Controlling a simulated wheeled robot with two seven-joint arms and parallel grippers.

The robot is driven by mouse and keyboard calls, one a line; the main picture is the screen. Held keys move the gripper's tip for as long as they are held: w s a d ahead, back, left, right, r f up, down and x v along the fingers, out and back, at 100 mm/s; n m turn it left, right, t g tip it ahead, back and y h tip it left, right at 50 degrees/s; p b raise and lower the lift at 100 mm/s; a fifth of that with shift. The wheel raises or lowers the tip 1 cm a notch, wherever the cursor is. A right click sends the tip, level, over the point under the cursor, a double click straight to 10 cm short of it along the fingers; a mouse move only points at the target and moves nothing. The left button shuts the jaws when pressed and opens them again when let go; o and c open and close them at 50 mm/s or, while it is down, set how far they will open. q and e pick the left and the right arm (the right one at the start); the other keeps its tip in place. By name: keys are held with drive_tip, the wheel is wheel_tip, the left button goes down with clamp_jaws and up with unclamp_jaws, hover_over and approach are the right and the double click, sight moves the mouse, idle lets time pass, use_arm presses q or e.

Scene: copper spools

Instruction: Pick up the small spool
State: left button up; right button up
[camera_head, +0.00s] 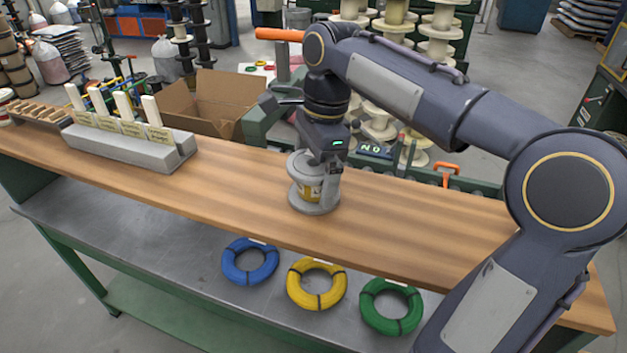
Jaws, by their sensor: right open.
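The small spool (314,198) stands upright on the wooden bench top, near the middle of the picture. It is grey-white with a yellowish label on its core. My right gripper (322,172) points down at the spool's top, and its fingers overlap the upper flange in the picture. The gripper is open, and part of the spool's top is hidden behind it. I cannot tell whether the fingers touch the spool. My left gripper is not in view.
Blue (250,262), yellow (317,284) and green (391,306) wire coils lie on the lower grey shelf. A grey block with white posts (130,148) stands on the bench at left. An open cardboard box (205,102) is behind the bench. Bare wood (430,215) lies right of the spool.

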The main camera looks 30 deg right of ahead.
drive_tip(key=shift+a+f, duration=0.1)
drive_tip(key=shift+f, duration=0.45)
drive_tip(key=c, duration=1)
drive_tip(key=shift+c, duration=0.2)
